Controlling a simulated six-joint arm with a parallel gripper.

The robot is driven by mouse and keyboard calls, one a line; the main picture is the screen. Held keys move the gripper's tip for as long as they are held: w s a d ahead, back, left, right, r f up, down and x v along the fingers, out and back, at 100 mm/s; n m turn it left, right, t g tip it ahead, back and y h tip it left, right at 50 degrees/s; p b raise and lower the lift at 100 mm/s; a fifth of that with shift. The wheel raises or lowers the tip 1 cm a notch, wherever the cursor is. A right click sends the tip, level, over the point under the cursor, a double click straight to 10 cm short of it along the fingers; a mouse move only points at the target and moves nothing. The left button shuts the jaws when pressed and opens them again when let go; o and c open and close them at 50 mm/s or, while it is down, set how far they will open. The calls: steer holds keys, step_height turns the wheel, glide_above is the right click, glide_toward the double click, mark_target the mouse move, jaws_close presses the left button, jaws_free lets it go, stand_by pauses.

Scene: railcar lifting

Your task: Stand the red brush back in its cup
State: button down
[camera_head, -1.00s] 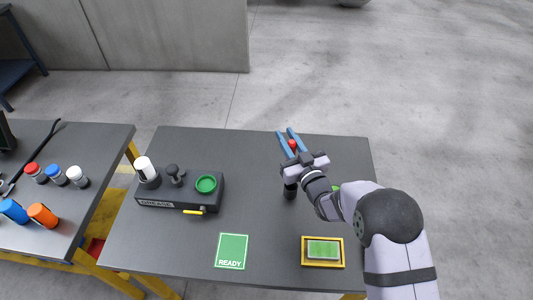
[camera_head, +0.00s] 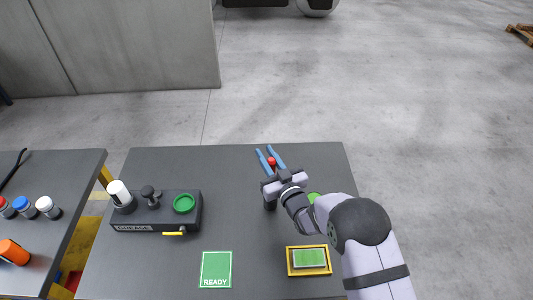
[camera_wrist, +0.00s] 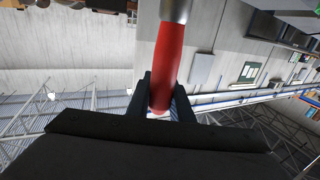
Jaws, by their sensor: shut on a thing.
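My gripper (camera_head: 270,158) has its blue fingers shut on the red brush (camera_head: 272,162) above the far right part of the table. In the wrist view the brush's red handle (camera_wrist: 167,68) sits between the dark fingertips, with a silver metal collar at the frame's top edge. The bristle end is out of that frame. A small dark object (camera_head: 270,205) stands partly hidden under my gripper; I cannot tell if it is the cup. My arm also partly covers a green object (camera_head: 313,197).
A dark box marked GREASE (camera_head: 160,226) stands at left with a white cylinder (camera_head: 119,192), a knob and a green round part (camera_head: 184,204). A green READY mat (camera_head: 216,269) and a yellow-framed tray (camera_head: 291,269) lie in front. A second table with bottles is at left.

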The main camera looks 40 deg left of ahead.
steer(key=shift+f+b, duration=2.3)
steer(key=shift+f, duration=0.5)
steer(key=shift+f+b, duration=1)
steer(key=shift+b, duration=0.1)
steer(key=c, duration=1.5)
jaws_free()
steer(key=shift+d, duration=0.1)
steer(key=shift+b+v, duration=1.2)
steer(key=shift+v, duration=2.4)
